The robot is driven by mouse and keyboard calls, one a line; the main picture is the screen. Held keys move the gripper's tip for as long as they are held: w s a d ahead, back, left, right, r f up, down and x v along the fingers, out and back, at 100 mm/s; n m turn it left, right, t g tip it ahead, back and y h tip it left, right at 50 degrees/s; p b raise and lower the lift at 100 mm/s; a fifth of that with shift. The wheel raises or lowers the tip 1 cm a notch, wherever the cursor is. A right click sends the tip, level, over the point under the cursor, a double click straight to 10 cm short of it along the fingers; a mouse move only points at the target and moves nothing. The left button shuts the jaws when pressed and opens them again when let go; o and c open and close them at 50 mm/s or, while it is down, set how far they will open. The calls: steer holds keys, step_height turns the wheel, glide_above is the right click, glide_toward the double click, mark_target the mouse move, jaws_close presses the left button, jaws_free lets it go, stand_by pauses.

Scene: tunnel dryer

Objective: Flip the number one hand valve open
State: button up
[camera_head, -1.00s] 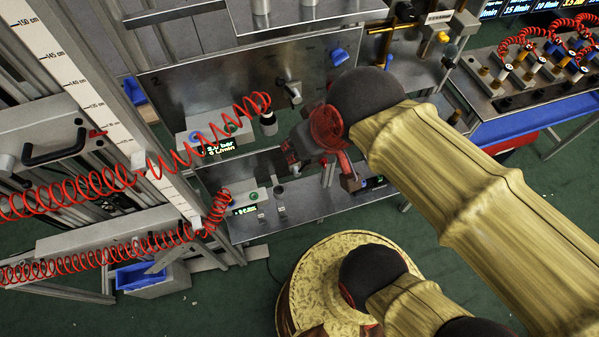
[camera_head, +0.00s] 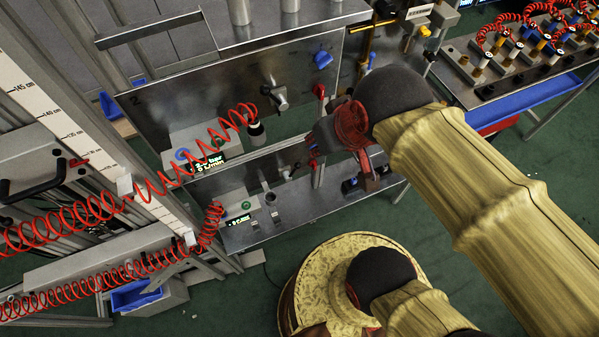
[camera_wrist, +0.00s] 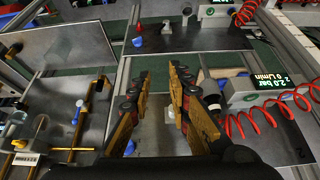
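A metal panel (camera_head: 200,85) with a faint digit at its upper left carries a silver-grey valve-like fitting (camera_head: 277,96) and a blue knob (camera_head: 322,60) near its right edge. I cannot read which hand valve is number one. My gripper (camera_head: 313,150) is in front of the panel's lower right edge, partly hidden by my wrist. In the wrist view, my gripper's two fingers (camera_wrist: 158,72) are apart with nothing held between them. A blue handle (camera_wrist: 138,42) shows beyond the fingertips. Another blue part (camera_wrist: 129,147) is low beside the left finger.
Coiled red hoses (camera_head: 90,215) cross the left side. A display box (camera_head: 205,158) stands on the panel's lower part. A second bench (camera_head: 500,85) with hose fittings is at the right. A lower shelf (camera_head: 300,200) lies under my gripper.

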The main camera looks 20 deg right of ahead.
steer(key=d+f+m+g, duration=0.1)
steer(key=d+f, duration=0.1)
steer(key=f, duration=0.1)
steer(key=w+d+f+m+g+p, duration=0.1)
steer(key=d+f+g, duration=0.1)
steer(key=f, duration=0.1)
steer(key=d+f+m+g+p, duration=0.1)
steer(key=d+f+m, duration=0.1)
steer(key=f, duration=0.1)
steer(key=shift+w+d+f+g, duration=0.35)
steer(key=shift+d+f+g, duration=0.05)
jaws_close()
steer(key=w+d+f+m+y+p, duration=0.1)
steer(key=f+m+y, duration=0.2)
steer(key=f+m, duration=0.25)
steer(key=w+d+f+m+g+y, duration=0.1)
steer(key=w+f+m+y, duration=0.1)
steer(key=f+m, duration=0.35)
steer(key=w+d+f+m+y+p, duration=0.1)
steer(key=d+f+m+y, duration=0.2)
steer(key=f, duration=0.5)
steer(key=w+a+m+t, duration=0.1)
steer(key=w+m+t, duration=0.1)
steer(key=w+m, duration=0.4)
steer(key=shift+m, duration=0.5)
steer(key=shift+a+f, duration=0.1)
